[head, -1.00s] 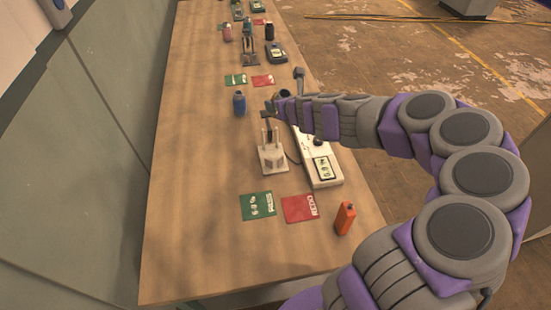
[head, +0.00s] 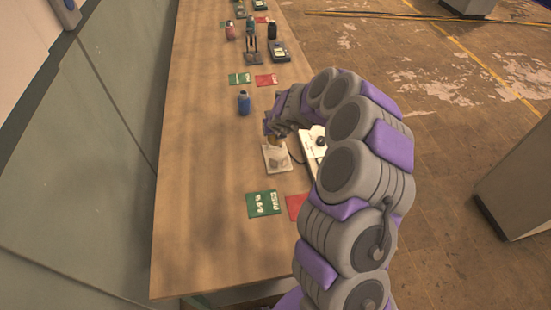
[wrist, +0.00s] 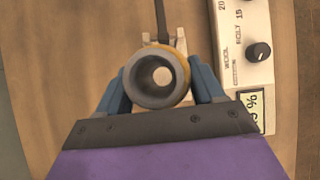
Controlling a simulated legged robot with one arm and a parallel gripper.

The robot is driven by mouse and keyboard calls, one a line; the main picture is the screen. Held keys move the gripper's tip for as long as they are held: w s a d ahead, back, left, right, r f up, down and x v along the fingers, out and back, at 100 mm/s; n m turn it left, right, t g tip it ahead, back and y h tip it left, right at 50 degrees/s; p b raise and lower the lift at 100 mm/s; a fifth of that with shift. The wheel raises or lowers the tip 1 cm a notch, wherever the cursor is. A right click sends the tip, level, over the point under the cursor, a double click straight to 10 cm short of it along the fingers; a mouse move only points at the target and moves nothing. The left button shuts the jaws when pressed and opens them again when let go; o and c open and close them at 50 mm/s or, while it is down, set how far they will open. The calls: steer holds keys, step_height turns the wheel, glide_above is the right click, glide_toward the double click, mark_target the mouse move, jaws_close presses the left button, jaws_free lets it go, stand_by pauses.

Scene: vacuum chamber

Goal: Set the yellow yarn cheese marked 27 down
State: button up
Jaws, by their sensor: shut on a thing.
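The yellow yarn cheese shows end-on in the wrist view as a grey hollow core (wrist: 140,88) with a thin yellow edge at its upper right. My gripper (wrist: 160,76) is shut on it, with a blue finger on each side. The number on it cannot be read. In the head view my gripper (head: 271,130) is low over a small white stand (head: 277,165), and a bit of yellow shows under it. The stand also shows partly behind the cheese in the wrist view (wrist: 172,22). I cannot tell whether the cheese touches the stand.
A white meter (head: 311,143) with a knob stands right of the stand. A green card (head: 263,204) and a red card (head: 295,206) lie in front. A blue bottle (head: 243,104) stands behind left. The table (head: 200,200) is clear at left.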

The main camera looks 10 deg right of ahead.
mark_target(278, 143)
steer(key=f+b, duration=0.1)
steer(key=f, duration=0.1)
steer(key=d+f+b, duration=0.1)
steer(key=f, duration=0.1)
steer(key=f+b, duration=0.1)
steer(key=shift+d+f, duration=0.35)
steer(key=shift+f, duration=0.05)
steer(key=shift+f+b, duration=0.35)
steer(key=shift+b, duration=0.1)
steer(key=shift+a+f, duration=0.3)
steer(key=shift+a, duration=0.15)
steer(key=f+b, duration=0.1)
steer(key=f, duration=0.1)
steer(key=f+b, duration=0.1)
steer(key=shift+a+f+b, duration=0.15)
steer(key=shift+a+b, duration=0.1)
steer(key=shift+b, duration=0.05)
steer(key=shift+d, duration=0.55)
steer(key=o, duration=1)
steer(key=shift+c, duration=0.2)
steer(key=o, duration=0.3)
steer(key=shift+a, duration=0.4)
steer(key=shift+o, duration=0.2)
